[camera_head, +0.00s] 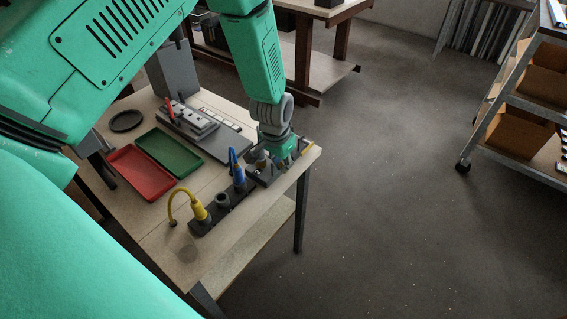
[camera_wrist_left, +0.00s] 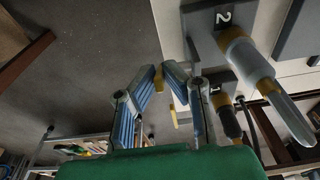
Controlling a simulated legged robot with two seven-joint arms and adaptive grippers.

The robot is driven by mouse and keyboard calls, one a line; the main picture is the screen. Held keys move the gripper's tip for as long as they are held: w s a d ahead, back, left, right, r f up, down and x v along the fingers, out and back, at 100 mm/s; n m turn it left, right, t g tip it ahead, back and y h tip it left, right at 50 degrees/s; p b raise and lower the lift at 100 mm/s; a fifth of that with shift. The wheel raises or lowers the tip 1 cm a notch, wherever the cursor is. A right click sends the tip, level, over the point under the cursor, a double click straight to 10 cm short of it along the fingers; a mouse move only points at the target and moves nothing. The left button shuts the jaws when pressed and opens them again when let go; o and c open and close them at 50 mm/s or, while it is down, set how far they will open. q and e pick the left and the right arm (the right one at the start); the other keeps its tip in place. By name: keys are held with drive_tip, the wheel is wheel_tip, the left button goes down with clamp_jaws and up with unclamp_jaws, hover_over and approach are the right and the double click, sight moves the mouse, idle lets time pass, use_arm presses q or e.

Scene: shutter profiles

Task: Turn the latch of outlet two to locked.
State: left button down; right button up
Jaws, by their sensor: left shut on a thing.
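My left gripper (camera_head: 277,163) reaches down over a dark outlet block at the right end of the table. In the left wrist view, its blue-padded fingers (camera_wrist_left: 160,78) are shut on a small yellow piece (camera_wrist_left: 158,79), which looks like a latch handle. How far the latch is turned cannot be told. Outlet two (camera_wrist_left: 205,28) carries a white label "2" and stands right of the fingers. A pale plug (camera_wrist_left: 245,58) with a yellow band sits in it. In the head view the gripper hides much of the block.
A blue plug (camera_head: 238,177) and a yellow plug (camera_head: 199,209) with a looped cable stand left of the gripper. A red tray (camera_head: 140,174) and a green tray (camera_head: 168,152) lie farther left. A dark plug (camera_wrist_left: 229,122) shows near the right finger. The table's right edge is close.

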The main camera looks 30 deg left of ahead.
use_arm(q)
drive_tip(key=shift+s+f+t+b, duration=0.35)
drive_tip(key=shift+s+t, duration=0.1)
drive_tip(key=shift+t, duration=0.35)
drive_tip(key=shift+s+f+t+b, duration=0.3)
drive_tip(key=shift+t+b, duration=0.4)
drive_tip(key=shift+t, duration=0.2)
drive_tip(key=f+t+b, duration=0.1)
drive_tip(key=t+b, duration=0.1)
drive_tip(key=b, duration=0.1)
drive_tip(key=s+f+t+b, duration=0.1)
drive_tip(key=t+b, duration=0.4)
drive_tip(key=b, duration=0.2)
drive_tip(key=shift+s+a+f+h, duration=0.1)
drive_tip(key=shift+s+f+h, duration=0.05)
drive_tip(key=shift+f+h, duration=0.25)
drive_tip(key=shift+f+t+b, duration=0.1)
drive_tip(key=shift+t+b, duration=0.9)
drive_tip(key=shift+b, duration=0.3)
drive_tip(key=c, duration=1.7)
unclamp_jaws()
